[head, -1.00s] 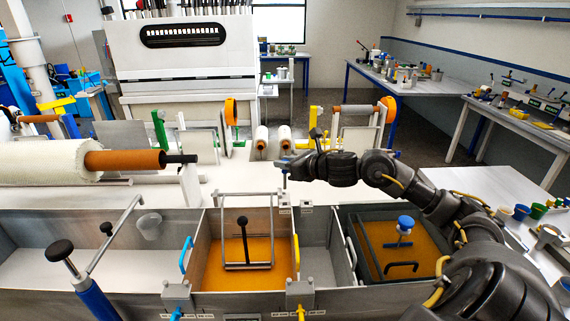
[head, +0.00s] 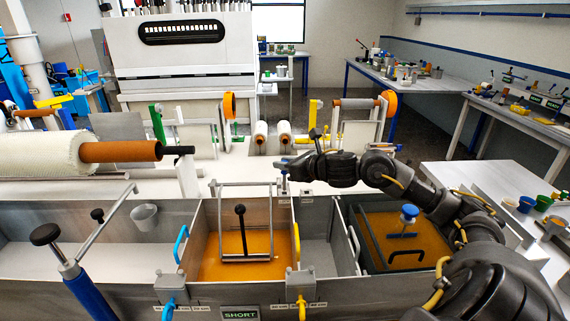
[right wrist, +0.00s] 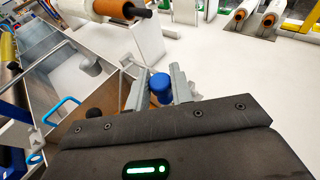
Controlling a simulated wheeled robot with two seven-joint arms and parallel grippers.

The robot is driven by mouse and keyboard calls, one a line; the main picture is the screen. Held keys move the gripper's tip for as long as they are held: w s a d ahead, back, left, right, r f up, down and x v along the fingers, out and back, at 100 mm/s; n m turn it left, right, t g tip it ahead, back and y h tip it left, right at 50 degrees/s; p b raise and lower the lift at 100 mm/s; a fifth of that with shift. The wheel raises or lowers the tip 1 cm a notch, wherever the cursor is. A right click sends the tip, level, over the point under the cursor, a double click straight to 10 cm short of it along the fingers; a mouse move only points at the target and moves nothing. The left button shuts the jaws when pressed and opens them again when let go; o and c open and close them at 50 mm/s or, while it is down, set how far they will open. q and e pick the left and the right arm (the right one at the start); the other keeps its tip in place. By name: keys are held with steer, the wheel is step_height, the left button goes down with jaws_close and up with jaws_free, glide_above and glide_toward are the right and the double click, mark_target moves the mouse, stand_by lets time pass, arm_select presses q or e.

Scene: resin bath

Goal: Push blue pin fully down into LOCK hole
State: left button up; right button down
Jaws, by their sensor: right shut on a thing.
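The blue pin shows as a round blue head (right wrist: 160,86) between the finger plates in the right wrist view. My right gripper (right wrist: 161,87) is shut on it. In the head view my right gripper (head: 284,164) is over the back rim of the bath, above a small grey block (head: 282,188) with tiny labels. The pin's shank is mostly hidden by the fingers, and how deep it sits cannot be told. No LOCK lettering can be read, and the hole itself is not visible. My left gripper is not in view.
An orange resin compartment (head: 222,271) with a wire frame and black-knobbed rod (head: 240,215) lies just in front. A second resin tank (head: 450,268) is at right. A black-knobbed lever (head: 45,234) stands at front left. The white deck behind carries rollers (head: 261,134).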

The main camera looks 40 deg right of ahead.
mark_target(285, 190)
steer(key=shift+b, duration=0.75)
stand_by(1.5)
steer(key=shift+f+b, duration=2.6)
steer(key=shift+b, duration=0.1)
steer(key=c, duration=1.1)
jaws_free()
steer(key=shift+c, duration=0.2)
steer(key=shift+s, duration=0.1)
